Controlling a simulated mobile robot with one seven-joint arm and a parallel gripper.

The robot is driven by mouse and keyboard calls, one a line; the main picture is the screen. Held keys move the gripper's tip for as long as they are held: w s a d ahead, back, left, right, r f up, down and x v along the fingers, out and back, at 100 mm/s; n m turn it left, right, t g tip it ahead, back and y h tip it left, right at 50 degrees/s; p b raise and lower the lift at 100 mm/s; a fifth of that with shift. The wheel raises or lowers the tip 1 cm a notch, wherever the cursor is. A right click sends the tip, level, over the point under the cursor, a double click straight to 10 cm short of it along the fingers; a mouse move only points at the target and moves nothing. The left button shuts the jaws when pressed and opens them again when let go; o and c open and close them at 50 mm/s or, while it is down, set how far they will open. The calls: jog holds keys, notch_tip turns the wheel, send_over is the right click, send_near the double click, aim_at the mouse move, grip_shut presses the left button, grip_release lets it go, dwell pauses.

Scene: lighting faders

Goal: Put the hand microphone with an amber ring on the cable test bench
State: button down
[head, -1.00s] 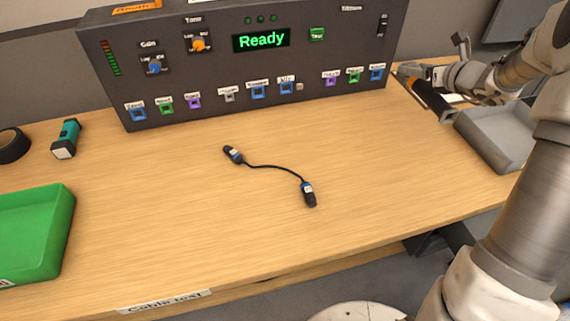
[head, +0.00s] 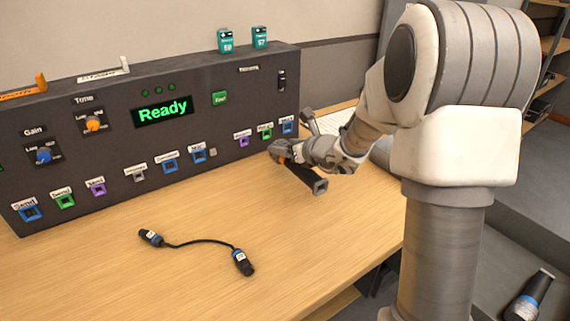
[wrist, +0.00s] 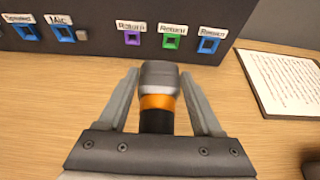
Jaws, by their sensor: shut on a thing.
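The hand microphone with an amber ring (wrist: 157,102) is between the two fingers of my gripper (wrist: 160,78) in the wrist view. Its grey head points toward the panel; its dark body runs back under the palm. My gripper is shut on it. In the head view my gripper (head: 280,150) is over the right part of the wooden cable test bench (head: 190,290), in front of the panel's right end. The microphone is mostly hidden there, with only a bit of orange showing. I cannot tell whether it touches the bench top.
A dark tester panel (head: 110,130) reading "Ready" stands along the back. A short black cable (head: 200,241) lies in the bench's middle, with bare wood around it. A printed sheet (wrist: 285,80) lies right of the panel.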

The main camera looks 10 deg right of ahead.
aim_at(285, 159)
jog(key=shift+f+b, duration=0.8)
jog(key=shift+f, duration=1.1)
jog(key=shift+f, duration=0.2)
jog(key=shift+c, duration=0.2)
grip_release()
